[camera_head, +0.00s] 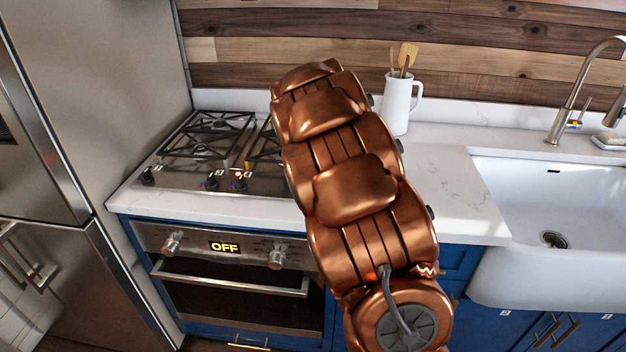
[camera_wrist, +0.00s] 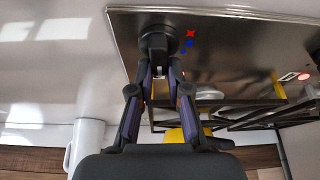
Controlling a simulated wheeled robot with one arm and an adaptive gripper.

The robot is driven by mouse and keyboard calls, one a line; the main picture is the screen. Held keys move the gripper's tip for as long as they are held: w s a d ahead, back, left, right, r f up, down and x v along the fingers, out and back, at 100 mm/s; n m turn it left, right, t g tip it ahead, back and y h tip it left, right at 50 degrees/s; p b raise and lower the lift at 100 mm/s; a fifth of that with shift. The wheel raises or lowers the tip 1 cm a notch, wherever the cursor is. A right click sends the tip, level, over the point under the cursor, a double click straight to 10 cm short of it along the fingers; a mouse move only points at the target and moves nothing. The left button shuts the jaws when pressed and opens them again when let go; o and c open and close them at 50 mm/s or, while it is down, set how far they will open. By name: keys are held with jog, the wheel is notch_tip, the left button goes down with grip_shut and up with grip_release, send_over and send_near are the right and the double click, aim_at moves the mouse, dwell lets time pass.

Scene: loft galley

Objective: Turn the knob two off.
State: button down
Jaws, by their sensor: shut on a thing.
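The steel cooktop (camera_head: 190,178) has a row of dark knobs along its front edge, with a left one (camera_head: 148,177), a middle one (camera_head: 212,183) and one beside a red glow (camera_head: 240,185). In the wrist view, a dark round knob (camera_wrist: 158,40) stands near the cooktop corner, beside small red and blue marks. My gripper (camera_wrist: 159,74) is shut on this knob, with one finger on each side. I cannot read which number it has. In the head view my copper arm hides the gripper and the right part of the cooktop.
Black burner grates (camera_head: 205,140) lie behind the knobs. The oven below shows an OFF display (camera_head: 224,246) between two knobs. A white pitcher (camera_head: 397,105) with utensils stands behind the arm. A white sink (camera_head: 555,190) is at right and a steel fridge (camera_head: 100,80) at left.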

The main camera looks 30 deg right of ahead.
jog(key=shift+f+m, duration=0.1)
jog(key=shift+m, duration=0.4)
jog(key=c, duration=1.1)
grip_release()
jog(key=v, duration=1.2)
jog(key=shift+w, duration=0.1)
jog(key=shift+a, duration=0.1)
